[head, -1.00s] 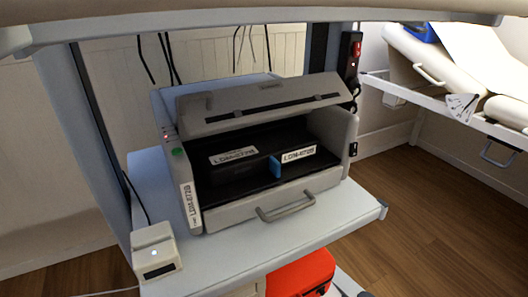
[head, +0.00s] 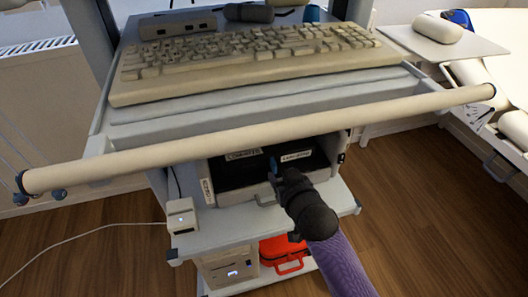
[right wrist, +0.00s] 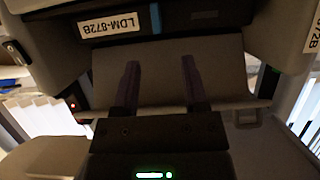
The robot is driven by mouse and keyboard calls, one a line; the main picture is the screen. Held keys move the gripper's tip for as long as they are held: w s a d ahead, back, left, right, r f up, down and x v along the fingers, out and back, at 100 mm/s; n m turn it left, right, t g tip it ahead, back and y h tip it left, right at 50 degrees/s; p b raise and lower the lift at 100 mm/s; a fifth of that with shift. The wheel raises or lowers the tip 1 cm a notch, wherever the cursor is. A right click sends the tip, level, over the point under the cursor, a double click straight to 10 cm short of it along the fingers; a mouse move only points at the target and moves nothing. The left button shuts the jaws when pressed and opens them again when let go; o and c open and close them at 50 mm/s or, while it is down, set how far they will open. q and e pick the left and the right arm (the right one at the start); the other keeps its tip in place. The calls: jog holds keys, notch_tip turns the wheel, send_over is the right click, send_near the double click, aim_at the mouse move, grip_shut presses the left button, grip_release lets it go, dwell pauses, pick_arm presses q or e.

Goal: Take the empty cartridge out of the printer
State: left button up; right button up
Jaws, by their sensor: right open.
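The printer (head: 207,172) stands on the shelf under the keyboard tray, its front bay open and partly hidden by the tray and my arm. Inside is a dark cartridge area with two white labels; a blue tab (head: 273,164) stands between them. The right label (head: 295,156) shows just above my right gripper (head: 277,178). In the right wrist view, a label reading LDM-872B (right wrist: 112,25) appears upside down beside the blue tab (right wrist: 156,18). My right gripper (right wrist: 160,66) is open, with nothing between its fingers, short of the tab. My left gripper is not in view.
A long pale handlebar (head: 260,138) and the tray with a keyboard (head: 250,58) overhang the printer. A small white box (head: 181,213) sits at the shelf's left. A red case (head: 285,252) is below. A bed is at the right.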

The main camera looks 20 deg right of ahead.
aim_at(275, 165)
jog(key=b+x, duration=0.2)
jog(key=x, duration=0.1)
jog(key=f+b+x, duration=0.1)
jog(key=b+x, duration=0.1)
jog(key=x, duration=0.1)
jog(key=shift+s+d, duration=0.1)
jog(key=shift+s, duration=0.1)
jog(key=shift+r, duration=0.35)
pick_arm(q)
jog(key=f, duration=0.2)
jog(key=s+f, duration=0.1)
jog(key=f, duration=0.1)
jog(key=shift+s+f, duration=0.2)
pick_arm(e)
grip_shut()
